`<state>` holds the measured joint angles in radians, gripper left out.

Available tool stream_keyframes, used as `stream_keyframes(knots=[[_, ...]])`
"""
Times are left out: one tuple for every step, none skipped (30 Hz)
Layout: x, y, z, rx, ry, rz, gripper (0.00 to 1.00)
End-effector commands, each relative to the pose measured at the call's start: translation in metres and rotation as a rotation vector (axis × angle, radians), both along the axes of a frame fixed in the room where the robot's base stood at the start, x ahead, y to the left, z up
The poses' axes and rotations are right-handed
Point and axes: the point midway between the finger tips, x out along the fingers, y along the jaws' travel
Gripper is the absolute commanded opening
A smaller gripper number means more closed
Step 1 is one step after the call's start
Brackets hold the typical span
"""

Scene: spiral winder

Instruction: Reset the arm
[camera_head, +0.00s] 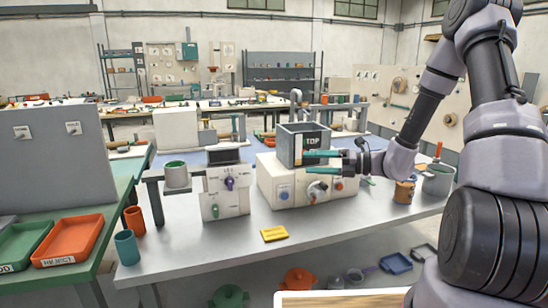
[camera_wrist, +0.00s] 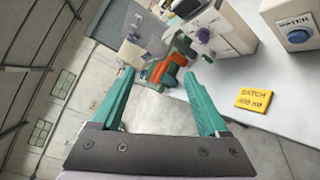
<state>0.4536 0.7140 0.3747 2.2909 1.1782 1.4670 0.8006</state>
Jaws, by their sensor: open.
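My gripper (camera_head: 308,162) is open and empty, with its two teal fingers pointing left in the head view. It appears in front of the upper front of a cream machine (camera_head: 264,185) carrying a dark box marked TOP (camera_head: 290,143). The fingers cover part of that box and the machine face. My arm reaches in from the right. In the wrist view the fingers of my gripper (camera_wrist: 160,74) stand wide apart with nothing held between them; a blue button (camera_wrist: 298,36) on a cream front shows at the upper right.
A control box (camera_head: 226,190) with a purple knob stands left of the machine. A yellow card (camera_head: 274,234) lies on the grey table (camera_head: 200,250). Brown (camera_head: 404,191) and grey (camera_head: 437,181) containers stand at right. Orange (camera_head: 67,241) and green trays lie at left. The front table strip is mostly clear.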

Motion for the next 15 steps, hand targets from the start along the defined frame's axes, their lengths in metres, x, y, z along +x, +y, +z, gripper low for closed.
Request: stream_keyframes(knots=[[-0.012,0.004,0.014,-0.078,-0.099,0.066,0.78],[-0.02,0.006,0.02,-0.124,-0.156,0.107,0.78],[-0.031,0.007,0.028,-0.184,-0.232,0.162,0.78],[-0.039,0.008,0.033,-0.23,-0.292,0.203,0.78],[-0.046,0.008,0.038,-0.273,-0.349,0.243,0.78],[-0.056,0.007,0.045,-0.331,-0.426,0.298,0.78],[-0.063,0.006,0.049,-0.374,-0.485,0.338,0.78],[-0.071,0.005,0.054,-0.418,-0.543,0.379,0.78],[-0.08,0.003,0.06,-0.473,-0.621,0.433,0.78],[-0.087,0.0,0.065,-0.516,-0.678,0.472,0.78],[-0.093,-0.002,0.069,-0.556,-0.736,0.513,0.78],[-0.102,-0.006,0.075,-0.611,-0.815,0.567,0.78],[-0.108,-0.009,0.08,-0.652,-0.871,0.606,0.78],[-0.114,-0.012,0.084,-0.693,-0.928,0.647,0.78],[-0.122,-0.018,0.09,-0.747,-1.005,0.701,0.78]])
